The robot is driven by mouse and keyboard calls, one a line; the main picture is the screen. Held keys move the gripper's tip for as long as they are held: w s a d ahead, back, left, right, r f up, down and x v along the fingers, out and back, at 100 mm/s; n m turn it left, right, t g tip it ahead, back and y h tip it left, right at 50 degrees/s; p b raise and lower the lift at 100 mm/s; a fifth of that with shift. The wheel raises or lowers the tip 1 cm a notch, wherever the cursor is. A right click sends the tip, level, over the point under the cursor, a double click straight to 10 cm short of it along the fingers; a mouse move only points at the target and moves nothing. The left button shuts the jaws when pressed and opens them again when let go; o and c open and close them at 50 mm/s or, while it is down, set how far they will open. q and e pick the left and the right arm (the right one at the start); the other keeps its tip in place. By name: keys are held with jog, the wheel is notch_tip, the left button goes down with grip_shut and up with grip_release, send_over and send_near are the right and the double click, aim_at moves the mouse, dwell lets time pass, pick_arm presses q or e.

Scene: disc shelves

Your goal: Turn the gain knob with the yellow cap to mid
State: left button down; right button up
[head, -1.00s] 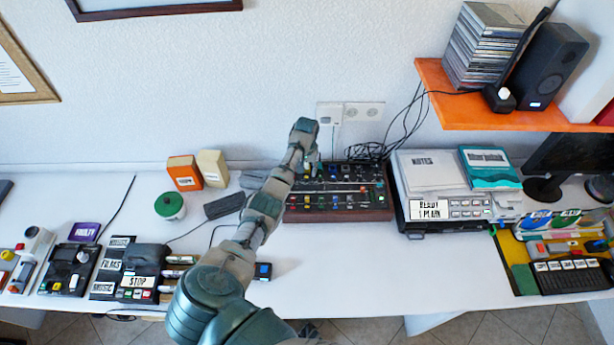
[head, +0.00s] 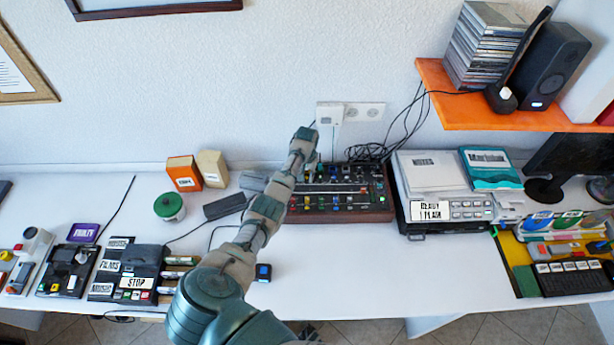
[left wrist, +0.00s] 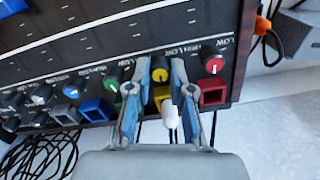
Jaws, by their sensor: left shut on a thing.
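The dark mixer (head: 342,215) with its wooden edge lies on the desk against the wall. My left gripper (left wrist: 160,70) reaches down at the mixer's far left part in the head view. In the left wrist view its two blue-lined fingers stand on either side of the yellow-capped knob (left wrist: 160,76) and are shut on it. The fingers hide the knob's sides, and I cannot read its pointer. A yellow square socket (left wrist: 162,95) and a white plug (left wrist: 170,115) show between the fingers. My right gripper is not in view.
In the left wrist view a red knob (left wrist: 213,65) is close on the right and a green knob (left wrist: 113,87) on the left. Black cables (left wrist: 45,150) run behind the mixer. A disc player (head: 440,185) stands right of the mixer.

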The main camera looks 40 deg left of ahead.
aim_at(307, 177)
pick_arm(q)
jog(key=shift+r+n+p, duration=0.2)
jog(key=shift+n+p, duration=0.1)
jog(key=shift+p, duration=0.25)
jog(key=shift+f, duration=0.2)
jog(key=c, duration=1)
grip_release()
jog(key=shift+c, duration=0.2)
notch_tip(307, 177, up, 12)
jog(key=shift+f, duration=0.15)
